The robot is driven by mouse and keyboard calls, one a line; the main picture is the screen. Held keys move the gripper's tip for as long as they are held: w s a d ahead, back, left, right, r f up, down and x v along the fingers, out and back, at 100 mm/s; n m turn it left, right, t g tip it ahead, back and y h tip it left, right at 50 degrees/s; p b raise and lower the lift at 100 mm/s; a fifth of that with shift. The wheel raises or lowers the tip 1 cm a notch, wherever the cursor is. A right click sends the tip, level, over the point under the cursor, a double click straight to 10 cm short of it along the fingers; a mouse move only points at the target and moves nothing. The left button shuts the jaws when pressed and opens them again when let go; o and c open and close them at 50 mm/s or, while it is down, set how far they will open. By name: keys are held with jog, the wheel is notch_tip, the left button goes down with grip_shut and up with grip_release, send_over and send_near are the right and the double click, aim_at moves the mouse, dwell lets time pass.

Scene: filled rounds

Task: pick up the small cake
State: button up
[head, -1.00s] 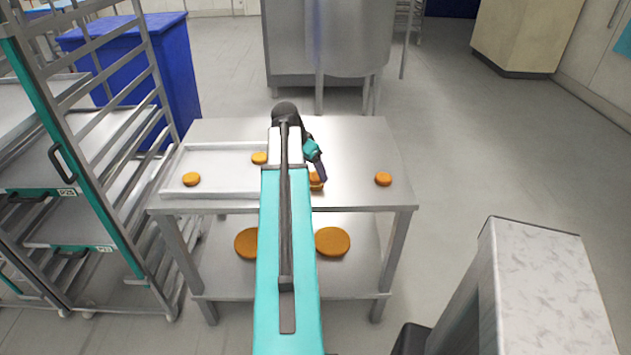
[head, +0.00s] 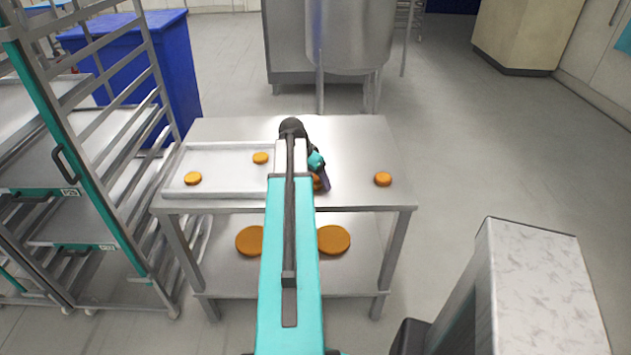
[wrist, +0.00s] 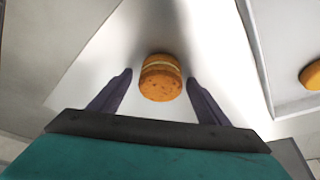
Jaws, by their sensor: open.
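A small round orange-brown cake with a pale filling line (wrist: 161,78) stands on the steel table, seen in the wrist view. My open gripper (wrist: 160,86) has one finger on each side of it, with a gap on both sides; the cake sits between and slightly beyond the fingertips. In the head view my arm mostly hides this cake (head: 317,183). Another small cake (head: 383,179) stands at the table's right. Two more small cakes, one at the front left (head: 193,178) and one at the back (head: 260,158), are on the tray.
The metal tray (head: 225,188) lies on the left of the steel table (head: 355,150). Large round cakes (head: 333,239) lie on the lower shelf. A rack (head: 140,235) stands close at the left. The table's back right is clear.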

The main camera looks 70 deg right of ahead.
jog(key=shift+c, duration=0.6)
jog(key=c, duration=0.7)
jog(key=shift+r, duration=0.15)
jog(key=shift+r+b, duration=0.75)
jog(key=shift+r, duration=0.8)
jog(key=w+a+b, duration=0.1)
jog(key=a+b, duration=0.1)
jog(key=a, duration=0.6)
jog(key=w+a+r+b, duration=0.1)
jog(key=a, duration=0.6)
jog(key=shift+w+a+r+b, duration=0.3)
jog(key=shift+a+b, duration=0.05)
jog(key=shift+a, duration=0.05)
